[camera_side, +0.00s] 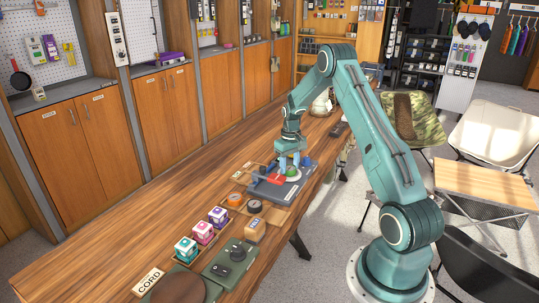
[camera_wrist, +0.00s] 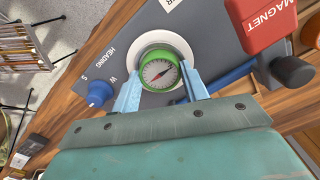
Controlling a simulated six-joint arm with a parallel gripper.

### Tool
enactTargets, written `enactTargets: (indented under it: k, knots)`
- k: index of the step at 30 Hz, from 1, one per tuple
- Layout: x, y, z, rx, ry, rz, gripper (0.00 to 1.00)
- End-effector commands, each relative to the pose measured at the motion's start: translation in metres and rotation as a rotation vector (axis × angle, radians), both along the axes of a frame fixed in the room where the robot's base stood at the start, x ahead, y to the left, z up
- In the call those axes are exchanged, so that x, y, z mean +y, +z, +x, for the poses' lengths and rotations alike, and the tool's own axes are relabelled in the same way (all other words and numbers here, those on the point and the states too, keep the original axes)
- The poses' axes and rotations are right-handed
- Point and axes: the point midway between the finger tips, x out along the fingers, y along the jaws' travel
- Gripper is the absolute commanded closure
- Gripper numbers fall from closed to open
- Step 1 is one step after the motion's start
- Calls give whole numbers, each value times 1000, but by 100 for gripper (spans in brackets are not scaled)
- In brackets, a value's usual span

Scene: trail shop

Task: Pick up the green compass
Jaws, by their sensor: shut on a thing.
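The green compass (camera_wrist: 160,74) has a round green rim and a white dial with a red and dark needle. My gripper (camera_wrist: 161,84) is shut on it, with one pale blue finger at each side. A white round seat (camera_wrist: 179,41) on the grey board (camera_wrist: 207,20) shows behind the compass. In the side view my gripper (camera_side: 290,160) points down over the board, with the green compass (camera_side: 292,171) low between its fingers. I cannot tell whether the compass touches its seat.
A red block marked MAGNET (camera_wrist: 267,22) and a dark knob (camera_wrist: 293,71) are close on the right. A blue knob (camera_wrist: 100,92) is on the left. In the side view, several colored cubes (camera_side: 203,232) stand nearer on the wooden counter (camera_side: 130,235), whose left part is clear.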

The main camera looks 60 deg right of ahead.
Motion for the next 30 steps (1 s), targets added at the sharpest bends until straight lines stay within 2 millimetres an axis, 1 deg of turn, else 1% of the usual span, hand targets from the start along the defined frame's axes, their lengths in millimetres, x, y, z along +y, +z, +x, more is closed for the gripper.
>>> enactTargets:
  k: [8, 14, 19, 23, 30]
  knots:
    - [0, 1, 0, -1, 0, 0, 82]
    - [-1, 11, 1, -2, 0, -2, 82]
    - [-1, 31, 1, -3, 0, -3, 82]
    - [-1, 53, 1, -3, 0, -3, 82]
    - [-1, 105, 1, -4, 0, -5, 82]
